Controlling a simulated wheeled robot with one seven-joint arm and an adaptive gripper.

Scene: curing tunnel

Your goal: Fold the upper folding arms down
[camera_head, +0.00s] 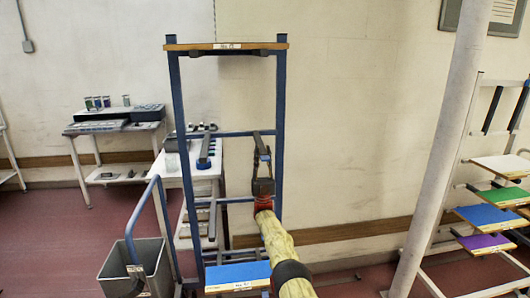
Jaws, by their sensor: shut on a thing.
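A blue upright rack (180,120) stands in front of me, with a labelled wooden strip (225,46) across its top. At its middle crossbar, a dark folding arm (205,148) on the left sticks out towards me. A second dark folding arm (258,141) is on the right side of the same crossbar. My gripper (262,160) reaches up from below and is shut on this right folding arm. The fingers hide part of it, so its exact angle is hard to tell. Another dark arm (212,220) shows lower on the left.
A blue board (238,272) with a wooden front edge sits low on the rack. A grey bin (134,268) stands left. A white table (210,180) is behind the rack. A pale post (440,150) and a rack with coloured boards (490,217) stand right.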

